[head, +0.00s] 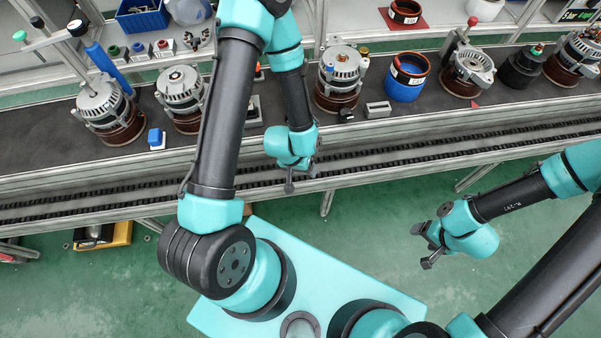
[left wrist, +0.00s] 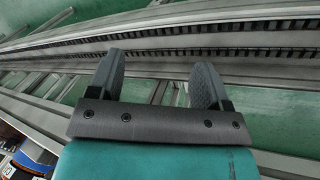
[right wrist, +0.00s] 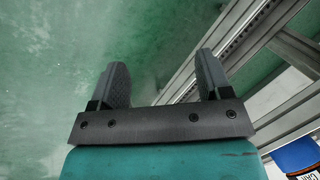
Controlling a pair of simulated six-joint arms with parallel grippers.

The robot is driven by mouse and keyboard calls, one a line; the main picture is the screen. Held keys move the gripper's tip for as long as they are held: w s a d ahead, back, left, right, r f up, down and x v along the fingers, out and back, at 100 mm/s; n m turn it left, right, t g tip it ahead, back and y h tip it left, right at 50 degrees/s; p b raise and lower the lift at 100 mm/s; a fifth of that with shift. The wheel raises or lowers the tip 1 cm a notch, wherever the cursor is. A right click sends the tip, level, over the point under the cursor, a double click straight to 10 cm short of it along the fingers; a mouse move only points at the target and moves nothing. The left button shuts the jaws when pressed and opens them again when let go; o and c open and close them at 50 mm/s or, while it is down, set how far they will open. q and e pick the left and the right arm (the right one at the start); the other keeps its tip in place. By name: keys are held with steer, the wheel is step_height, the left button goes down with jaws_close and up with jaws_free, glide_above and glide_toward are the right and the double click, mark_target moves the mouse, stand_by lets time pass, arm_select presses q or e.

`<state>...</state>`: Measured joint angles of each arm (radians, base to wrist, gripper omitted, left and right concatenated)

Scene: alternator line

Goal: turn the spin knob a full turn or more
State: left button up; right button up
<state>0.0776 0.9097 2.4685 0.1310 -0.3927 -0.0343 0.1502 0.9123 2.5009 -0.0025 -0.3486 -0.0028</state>
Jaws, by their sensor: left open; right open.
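I cannot tell for sure which part is the spin knob. A blue knob-like part (head: 156,137) on a pale base stands at the left front of the dark conveyor. A small black knob-like part (head: 346,116) lies near the middle alternator (head: 340,72). My left gripper (head: 303,174) is over the conveyor's front rail, apart from both; its fingers are spread and empty in the left wrist view (left wrist: 160,85). My right gripper (head: 428,246) is over the green floor, well in front of the conveyor; its fingers are spread and empty in the right wrist view (right wrist: 160,85).
Several alternators, one at far left (head: 100,105), line the conveyor (head: 240,150). A blue labelled bucket (head: 405,85) stands right of the middle one. Small switch boxes (head: 140,52) sit on the ledge behind. A grey block (head: 378,109) lies in front. The floor by my right gripper is clear.

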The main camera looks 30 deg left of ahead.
arm_select(q)
steer(key=shift+s+a+f+g+h, duration=0.15)
steer(key=shift+s+a+f, duration=0.05)
steer(key=shift+s, duration=0.25)
steer(key=shift+s+a+f+g+h, duration=0.15)
steer(key=shift+s, duration=0.25)
arm_select(e)
steer(key=shift+s+d, duration=0.15)
steer(key=shift+d, duration=0.1)
